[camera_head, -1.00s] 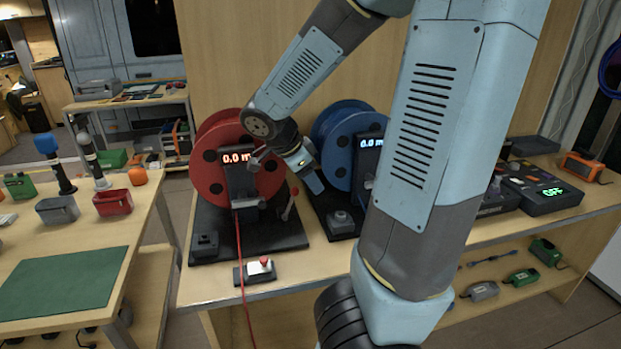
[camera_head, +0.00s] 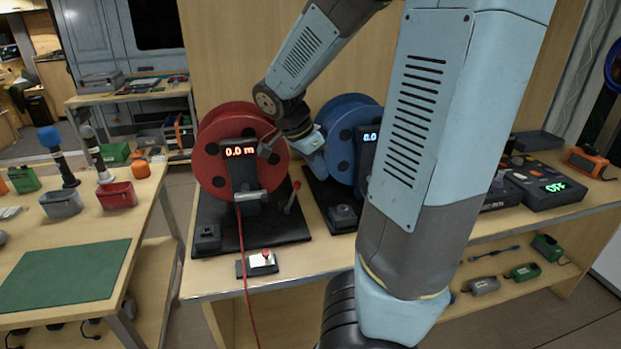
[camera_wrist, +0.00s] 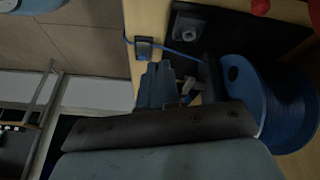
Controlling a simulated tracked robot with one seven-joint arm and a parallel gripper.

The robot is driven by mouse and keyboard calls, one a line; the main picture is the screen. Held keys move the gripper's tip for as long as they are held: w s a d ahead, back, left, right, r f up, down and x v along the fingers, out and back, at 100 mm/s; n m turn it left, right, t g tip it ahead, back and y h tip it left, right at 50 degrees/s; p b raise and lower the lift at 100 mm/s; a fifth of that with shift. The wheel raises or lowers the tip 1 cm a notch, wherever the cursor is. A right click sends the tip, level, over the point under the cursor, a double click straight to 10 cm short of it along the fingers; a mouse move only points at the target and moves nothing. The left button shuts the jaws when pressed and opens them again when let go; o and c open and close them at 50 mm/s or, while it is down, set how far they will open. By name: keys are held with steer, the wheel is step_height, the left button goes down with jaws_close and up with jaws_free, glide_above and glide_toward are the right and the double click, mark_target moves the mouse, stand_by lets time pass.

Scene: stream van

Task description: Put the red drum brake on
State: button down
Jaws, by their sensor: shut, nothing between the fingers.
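The red drum (camera_head: 217,165) stands on a black base on the bench, with a display reading 0.0 m. A lever with a red knob (camera_head: 296,186) stands tilted at its right, on the same base. My gripper (camera_head: 318,172) is shut and empty, above the bench between the red drum and the blue drum (camera_head: 345,125). It looks apart from the red-knobbed lever. In the wrist view my fingers (camera_wrist: 160,85) show beside the blue drum (camera_wrist: 275,105), and a red knob (camera_wrist: 260,6) shows at the top edge. I cannot tell the brake's state.
A small box with a red button (camera_head: 266,256) sits at the bench's front edge, near the red cable (camera_head: 246,265). A box with a dial (camera_head: 342,214) stands before the blue drum. A side table with a green mat (camera_head: 65,275) is at left. My arm hides part of the bench.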

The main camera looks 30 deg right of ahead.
steer(key=w+d+f+n+t+y, duration=0.35)
steer(key=w+d+n+y, duration=0.55)
steer(key=d+n, duration=0.3)
steer(key=w+a+f, duration=0.4)
steer(key=a+f, duration=0.2)
steer(key=f, duration=0.1)
steer(key=shift+a+f+m, duration=0.2)
steer(key=shift+f+m, duration=0.15)
steer(key=shift+m, duration=0.05)
stand_by(0.9)
steer(key=shift+s+d, duration=0.1)
steer(key=shift+d, duration=0.05)
